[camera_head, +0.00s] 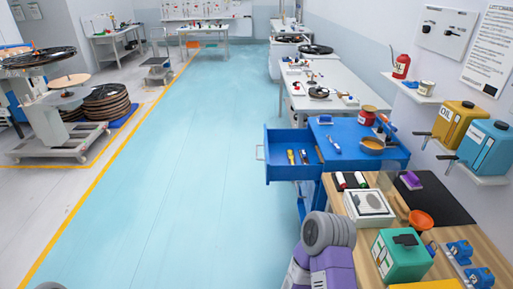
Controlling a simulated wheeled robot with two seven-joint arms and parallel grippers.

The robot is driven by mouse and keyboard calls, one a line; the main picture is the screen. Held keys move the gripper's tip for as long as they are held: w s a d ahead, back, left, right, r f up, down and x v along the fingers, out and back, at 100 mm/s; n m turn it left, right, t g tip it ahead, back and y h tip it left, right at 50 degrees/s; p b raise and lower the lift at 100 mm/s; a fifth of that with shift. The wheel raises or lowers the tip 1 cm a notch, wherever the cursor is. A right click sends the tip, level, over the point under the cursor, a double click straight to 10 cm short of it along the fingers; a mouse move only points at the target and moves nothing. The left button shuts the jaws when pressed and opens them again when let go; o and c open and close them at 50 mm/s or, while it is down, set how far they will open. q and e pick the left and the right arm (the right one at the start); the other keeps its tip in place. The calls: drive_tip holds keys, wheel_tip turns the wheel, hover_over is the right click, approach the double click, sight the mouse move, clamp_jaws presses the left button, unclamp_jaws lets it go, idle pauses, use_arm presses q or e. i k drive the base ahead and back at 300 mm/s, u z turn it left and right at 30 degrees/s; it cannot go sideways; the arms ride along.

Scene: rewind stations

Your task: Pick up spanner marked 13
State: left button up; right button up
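I cannot make out a spanner marked 13, as no marking that small is readable from here. An open blue drawer (281,172) juts left from the blue workbench and holds several small tools (303,157), too small to identify. A slim blue-and-white item (333,144) lies on the blue bench top (350,131). Dark tool shapes hang on the far wall board (205,10). Grey and purple links of one of my arms show at the bottom centre, but neither gripper is in view.
Oil cans (455,122) stand on wall shelves. A reel cart (52,125) stands left. The blue floor (190,160) between is clear.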

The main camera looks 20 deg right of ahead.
sight(335, 145)
drive_tip(key=i, duration=1.45)
drive_tip(key=z, duration=1.1)
